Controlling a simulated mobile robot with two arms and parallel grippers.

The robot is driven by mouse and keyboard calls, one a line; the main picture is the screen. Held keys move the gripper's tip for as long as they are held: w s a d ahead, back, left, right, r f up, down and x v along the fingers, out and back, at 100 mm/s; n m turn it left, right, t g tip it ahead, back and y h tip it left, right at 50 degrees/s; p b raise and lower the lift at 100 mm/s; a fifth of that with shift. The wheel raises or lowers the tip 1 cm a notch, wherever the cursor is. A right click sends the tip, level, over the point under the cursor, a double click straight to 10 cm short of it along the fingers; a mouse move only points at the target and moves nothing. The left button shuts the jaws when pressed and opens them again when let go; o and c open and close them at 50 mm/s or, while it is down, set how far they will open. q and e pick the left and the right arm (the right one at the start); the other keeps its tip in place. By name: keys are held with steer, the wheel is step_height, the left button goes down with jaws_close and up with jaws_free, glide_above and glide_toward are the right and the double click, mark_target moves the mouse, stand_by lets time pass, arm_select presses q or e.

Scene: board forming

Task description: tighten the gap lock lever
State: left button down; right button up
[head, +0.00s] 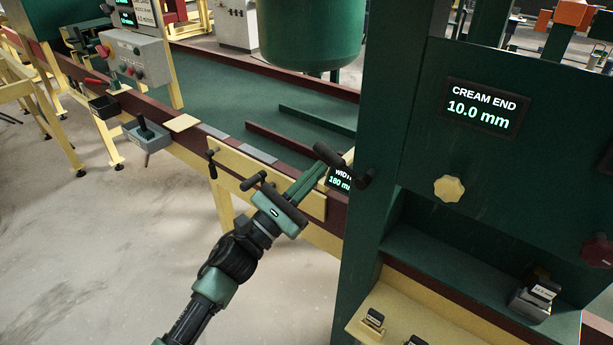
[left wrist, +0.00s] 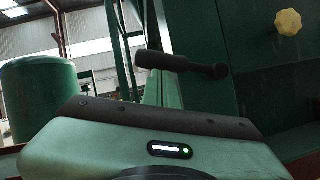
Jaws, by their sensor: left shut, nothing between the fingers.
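A black lever (head: 345,164) with a thick grip sticks out from the side of the green upright (head: 388,130) of the machine; it looks like the gap lock lever. It also shows in the left wrist view (left wrist: 180,64), lying nearly level, grip to the left and pivot to the right. My left gripper (head: 322,169) is shut and empty, its fingers pointing at the lever's grip end. The tips look close to the grip; I cannot tell whether they touch it. My right gripper is not in view.
A display reading 10.0 mm (head: 481,107) and a yellow knob (head: 449,188) are on the green panel. A width display (head: 340,179) sits behind the lever. Another black lever (head: 253,180) stands by the cream plate (head: 228,165). Open floor (head: 90,240) lies left.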

arm_select(q)
steer(key=shift+d, duration=0.1)
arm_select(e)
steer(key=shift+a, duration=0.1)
arm_select(q)
steer(key=shift+r, duration=0.1)
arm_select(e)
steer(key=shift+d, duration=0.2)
arm_select(q)
steer(key=shift+r+m+g, duration=0.2)
steer(key=shift+m+g, duration=0.1)
steer(key=shift+m, duration=0.3)
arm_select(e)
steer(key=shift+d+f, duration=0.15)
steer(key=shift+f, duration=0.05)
